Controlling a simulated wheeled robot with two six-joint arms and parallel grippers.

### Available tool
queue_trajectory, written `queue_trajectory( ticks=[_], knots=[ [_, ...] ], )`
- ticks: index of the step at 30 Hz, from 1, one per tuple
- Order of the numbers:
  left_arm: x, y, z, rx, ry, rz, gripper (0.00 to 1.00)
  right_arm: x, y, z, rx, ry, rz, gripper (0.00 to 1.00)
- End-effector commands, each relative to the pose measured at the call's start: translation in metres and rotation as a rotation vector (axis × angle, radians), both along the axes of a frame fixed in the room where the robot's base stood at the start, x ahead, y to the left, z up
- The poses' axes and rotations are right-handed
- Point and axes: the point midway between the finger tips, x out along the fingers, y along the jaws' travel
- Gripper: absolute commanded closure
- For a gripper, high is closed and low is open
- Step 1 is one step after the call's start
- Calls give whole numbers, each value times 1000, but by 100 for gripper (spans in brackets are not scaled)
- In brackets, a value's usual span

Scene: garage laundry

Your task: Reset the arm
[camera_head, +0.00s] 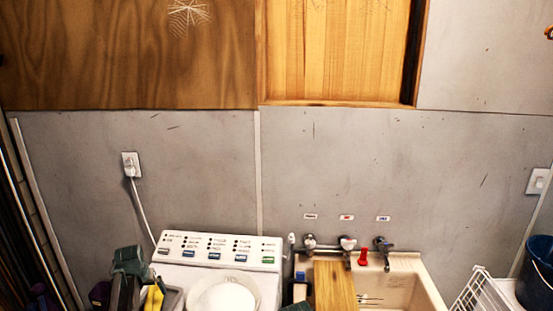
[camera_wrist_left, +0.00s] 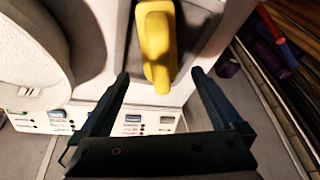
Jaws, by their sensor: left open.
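My left gripper (camera_head: 128,290) is low at the left in the head view, over the left end of the washing machine. In the left wrist view its two fingers (camera_wrist_left: 160,76) are spread apart with nothing held between them. A yellow object (camera_wrist_left: 157,40) lies beyond the fingertips in a grey recess of the machine top. It also shows in the head view (camera_head: 154,298), beside the gripper.
The washing machine (camera_head: 218,250) has a control panel along its back and a round white lid part (camera_head: 222,296). A sink (camera_head: 410,285) with taps (camera_head: 347,243) and a wooden board (camera_head: 335,285) stands right of it. A white rack (camera_head: 482,292) and dark bucket (camera_head: 537,270) are far right.

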Motion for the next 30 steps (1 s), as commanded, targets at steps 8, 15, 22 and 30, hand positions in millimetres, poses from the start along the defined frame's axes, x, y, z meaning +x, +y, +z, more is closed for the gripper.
queue_trajectory(
  ticks=[8, 15, 22, 30],
  knots=[
    [15, 4, -43, 0, 0, 0, 0, 0, 0, -43, 0, 0, 0, 0],
    [23, 7, -62, 0, 0, 0, 0, 0, 0, -62, 0, 0, -1, 0],
    [23, 7, -62, 0, 0, 0, 0, 0, 0, -62, 0, 0, -1, 0],
    [23, 7, -61, 0, 0, 0, 0, 0, 0, -61, 0, 0, -1, 0]
  ],
)
